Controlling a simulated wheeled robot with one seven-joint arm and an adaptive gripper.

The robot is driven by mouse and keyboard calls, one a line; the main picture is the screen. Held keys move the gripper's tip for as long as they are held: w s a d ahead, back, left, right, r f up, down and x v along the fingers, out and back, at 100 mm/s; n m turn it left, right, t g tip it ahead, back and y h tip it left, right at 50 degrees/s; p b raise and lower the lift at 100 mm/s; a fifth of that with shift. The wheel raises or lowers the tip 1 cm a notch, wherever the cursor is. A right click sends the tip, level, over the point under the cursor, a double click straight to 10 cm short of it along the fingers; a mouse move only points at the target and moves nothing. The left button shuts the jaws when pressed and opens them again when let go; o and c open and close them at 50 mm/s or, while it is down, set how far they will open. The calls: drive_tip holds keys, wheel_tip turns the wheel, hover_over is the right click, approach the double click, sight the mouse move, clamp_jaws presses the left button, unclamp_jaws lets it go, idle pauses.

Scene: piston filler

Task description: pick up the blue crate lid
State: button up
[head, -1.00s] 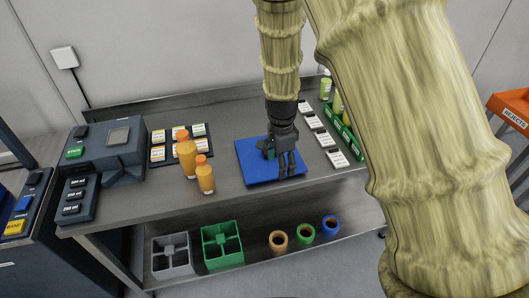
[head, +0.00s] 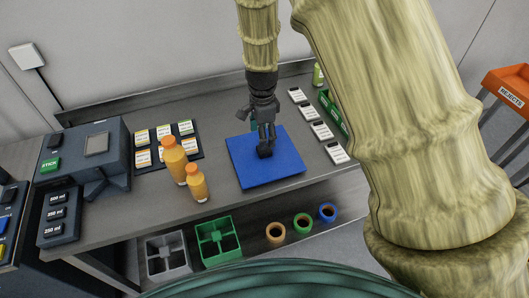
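The blue crate lid (head: 285,168) is a flat blue square panel in the middle of the workbench, near its front edge. My dark grey gripper (head: 265,152) points down over the middle of the lid. Its fingers look close together and cover part of the lid. I cannot tell whether the fingers hold anything, or whether the lid lies flat or is slightly raised.
Two orange bottles (head: 197,184) stand left of the lid. Label cards (head: 321,131) and a green rack (head: 330,108) are on the right. A grey machine (head: 95,150) stands at the left. Grey and green crates (head: 217,240) and coloured rings (head: 302,223) sit on the lower shelf.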

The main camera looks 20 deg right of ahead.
sight(264, 153)
drive_tip(key=shift+w+a+f, duration=0.1)
drive_tip(key=shift+w+f, duration=0.1)
drive_tip(key=shift+f, duration=0.7)
drive_tip(key=shift+s+f+p, duration=0.2)
drive_tip(key=shift+p, duration=0.1)
drive_tip(key=shift+w+d+f+p, duration=0.1)
drive_tip(key=shift+d+f+p, duration=0.1)
drive_tip(key=shift+f+p, duration=0.3)
drive_tip(key=shift+w+d+f+p, duration=0.15)
drive_tip(key=shift+f+p, duration=0.1)
drive_tip(key=shift+f, duration=0.35)
drive_tip(key=shift+s+f+p, duration=0.15)
drive_tip(key=shift+f+p, duration=0.3)
drive_tip(key=shift+f, duration=0.95)
drive_tip(key=c, duration=1.2)
drive_tip(key=shift+r, duration=0.1)
drive_tip(key=shift+c, duration=0.2)
